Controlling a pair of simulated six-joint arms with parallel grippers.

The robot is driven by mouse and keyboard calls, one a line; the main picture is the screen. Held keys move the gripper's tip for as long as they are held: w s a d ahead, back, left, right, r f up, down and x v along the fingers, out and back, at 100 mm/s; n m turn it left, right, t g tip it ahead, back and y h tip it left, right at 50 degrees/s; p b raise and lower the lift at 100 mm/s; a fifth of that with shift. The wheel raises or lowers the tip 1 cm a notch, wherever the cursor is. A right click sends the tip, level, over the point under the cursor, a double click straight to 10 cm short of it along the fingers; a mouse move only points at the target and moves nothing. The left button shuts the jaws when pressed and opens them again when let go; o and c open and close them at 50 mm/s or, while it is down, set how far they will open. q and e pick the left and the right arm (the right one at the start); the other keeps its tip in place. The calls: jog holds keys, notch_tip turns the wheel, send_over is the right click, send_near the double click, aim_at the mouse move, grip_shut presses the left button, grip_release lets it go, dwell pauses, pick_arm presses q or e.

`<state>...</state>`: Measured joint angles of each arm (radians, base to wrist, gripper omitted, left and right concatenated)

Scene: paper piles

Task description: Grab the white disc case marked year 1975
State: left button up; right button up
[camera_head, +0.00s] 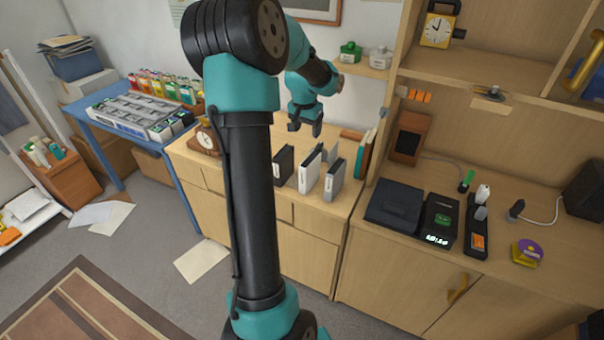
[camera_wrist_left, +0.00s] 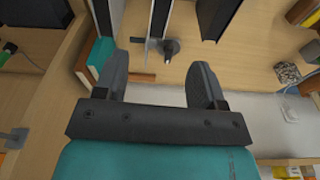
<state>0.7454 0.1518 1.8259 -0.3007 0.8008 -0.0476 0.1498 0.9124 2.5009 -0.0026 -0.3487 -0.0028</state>
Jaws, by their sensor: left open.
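Three upright disc cases stand on the wooden cabinet top in the head view: a black one (camera_head: 283,166), a white one (camera_head: 309,171) and a grey one (camera_head: 335,180). Year labels on their spines are too small to read. My left gripper (camera_head: 305,127) is open and empty, above and behind the cases, pointing down. Parts of the cases show at the top edge there, including a dark one (camera_wrist_left: 216,18). My right gripper is in no view.
Several upright books (camera_head: 364,155) stand right of the cases, and a small clock (camera_head: 207,140) stands at the left. A teal book (camera_wrist_left: 100,55) is close to a left finger in the wrist view. A shelf (camera_head: 362,68) with inkwells is above the cabinet.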

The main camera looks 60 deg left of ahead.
aim_at(310, 159)
pick_arm(q)
jog(key=shift+s+a+r, duration=0.1)
jog(key=shift+a+r, duration=0.05)
jog(key=shift+r, duration=0.05)
jog(key=f, duration=0.4)
jog(key=w+f, duration=0.1)
jog(key=f, duration=0.2)
jog(key=a+f, duration=0.1)
jog(key=f, duration=0.3)
jog(key=shift+w+f, duration=0.25)
jog(key=shift+f, duration=0.35)
jog(key=shift+w+a+f, duration=0.1)
jog(key=shift+w+f, duration=0.1)
jog(key=shift+f, duration=0.65)
jog(key=shift+w+f, duration=0.2)
jog(key=shift+f, duration=0.6)
jog(key=shift+w+a+f, duration=0.1)
jog(key=shift+w+f, duration=0.1)
jog(key=shift+f, duration=0.65)
jog(key=shift+f, duration=0.25)
jog(key=shift+c, duration=0.4)
